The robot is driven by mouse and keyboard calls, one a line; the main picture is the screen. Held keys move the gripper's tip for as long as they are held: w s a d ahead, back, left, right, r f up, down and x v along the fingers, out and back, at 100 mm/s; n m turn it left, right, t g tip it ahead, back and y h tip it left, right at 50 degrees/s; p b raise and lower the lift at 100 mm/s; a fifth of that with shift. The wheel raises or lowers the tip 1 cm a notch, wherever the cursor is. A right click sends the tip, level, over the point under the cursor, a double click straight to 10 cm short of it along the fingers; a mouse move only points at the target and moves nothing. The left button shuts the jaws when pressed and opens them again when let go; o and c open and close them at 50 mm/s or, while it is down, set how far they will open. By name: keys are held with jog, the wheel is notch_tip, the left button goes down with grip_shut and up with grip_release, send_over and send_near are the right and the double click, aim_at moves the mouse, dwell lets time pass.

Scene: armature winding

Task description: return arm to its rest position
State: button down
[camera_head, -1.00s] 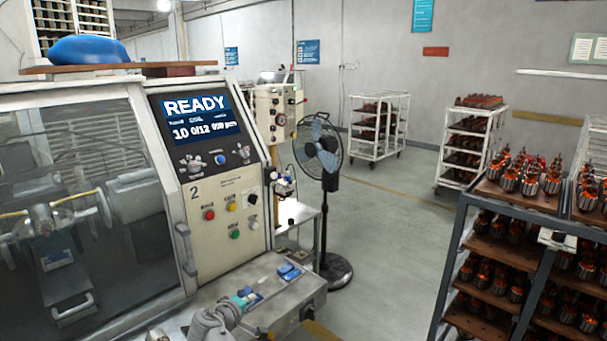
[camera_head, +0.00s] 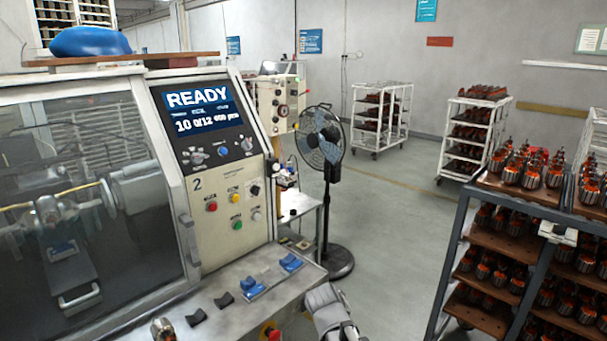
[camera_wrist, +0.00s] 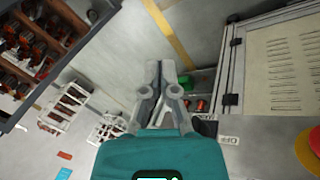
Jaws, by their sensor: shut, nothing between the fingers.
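My gripper (camera_wrist: 167,72) shows in the wrist view with its grey fingers together and nothing between them. In the head view only a grey link of my arm shows at the bottom edge, right of the machine's front ledge; the fingers are out of that picture. The winding machine (camera_head: 225,190) stands at the left with READY on its screen (camera_head: 197,108). Its clear door (camera_head: 85,190) covers the winding space.
The ledge (camera_head: 205,283) bears blue rests (camera_head: 291,262), black rests (camera_head: 224,300) and one armature (camera_head: 163,329). A fan (camera_head: 322,150) stands behind. A dark-framed rack (camera_head: 452,250) of armatures is close at right. Floor between fan and rack is clear.

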jog(key=s+d+f+m+g+y+b, duration=0.1)
jog(key=s+d+f+m+g+y, duration=0.1)
jog(key=s+d, duration=0.3)
jog(key=shift+s+d+f+m+g+y+b, duration=0.15)
jog(key=shift+d+f+m+g+y+b, duration=0.2)
jog(key=shift+d+f+y, duration=0.5)
jog(key=shift+r, duration=0.1)
